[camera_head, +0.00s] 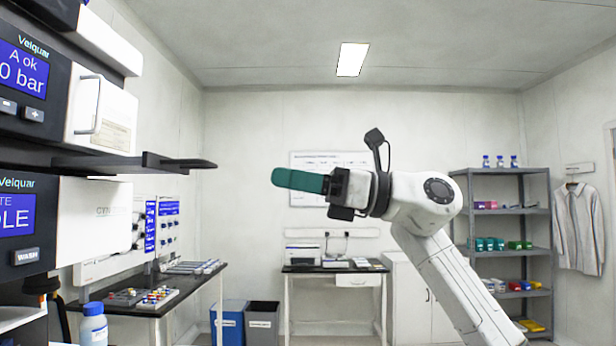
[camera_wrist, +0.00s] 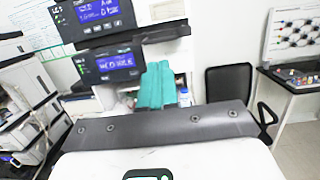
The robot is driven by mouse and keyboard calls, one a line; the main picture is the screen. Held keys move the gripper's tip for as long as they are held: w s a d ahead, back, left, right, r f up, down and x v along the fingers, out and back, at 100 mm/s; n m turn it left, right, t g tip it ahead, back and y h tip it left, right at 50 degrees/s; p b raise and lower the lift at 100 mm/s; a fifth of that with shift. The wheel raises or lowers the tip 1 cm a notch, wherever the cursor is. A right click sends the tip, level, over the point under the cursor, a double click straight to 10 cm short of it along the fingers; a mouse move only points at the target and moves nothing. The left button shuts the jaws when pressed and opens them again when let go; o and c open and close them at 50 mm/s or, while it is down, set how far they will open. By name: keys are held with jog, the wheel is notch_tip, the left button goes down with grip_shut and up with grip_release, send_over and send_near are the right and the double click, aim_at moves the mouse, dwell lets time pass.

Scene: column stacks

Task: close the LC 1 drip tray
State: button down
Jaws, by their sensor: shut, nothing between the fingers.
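A dark drip tray (camera_head: 182,163) sticks out to the right from between two modules of the instrument stack at the left of the head view. It is pulled out, with its front end in free air. The same tray appears to show in the wrist view (camera_wrist: 150,38) below the upper display. I cannot read an LC 1 label on it. My gripper (camera_head: 277,178) has teal fingers, shut and empty, pointing left. They are to the right of the tray's front end and slightly lower in the picture, apart from it. The fingers also show in the wrist view (camera_wrist: 158,68).
The upper module (camera_head: 101,112) has a white door with a handle. A lower module (camera_head: 95,222) sits under the tray. A blue-capped bottle (camera_head: 93,328) stands below. A bench with vial trays (camera_head: 150,298) and two bins (camera_head: 245,325) are behind. A chair (camera_wrist: 229,85) is right.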

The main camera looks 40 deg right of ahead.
jog(key=p, duration=0.2)
send_near(149, 171)
jog(key=s+d+r, duration=0.2)
jog(key=s+d, duration=0.1)
jog(key=shift+w+a, duration=0.25)
jog(key=p+x, duration=0.1)
jog(key=x, duration=0.4)
jog(key=f+p+x, duration=0.1)
jog(key=x, duration=0.3)
jog(key=f+x, duration=0.1)
jog(key=x, duration=0.4)
jog(key=shift+w+a+f+p, duration=0.15)
jog(key=shift+w+a+p, duration=0.25)
jog(key=shift+w, duration=0.1)
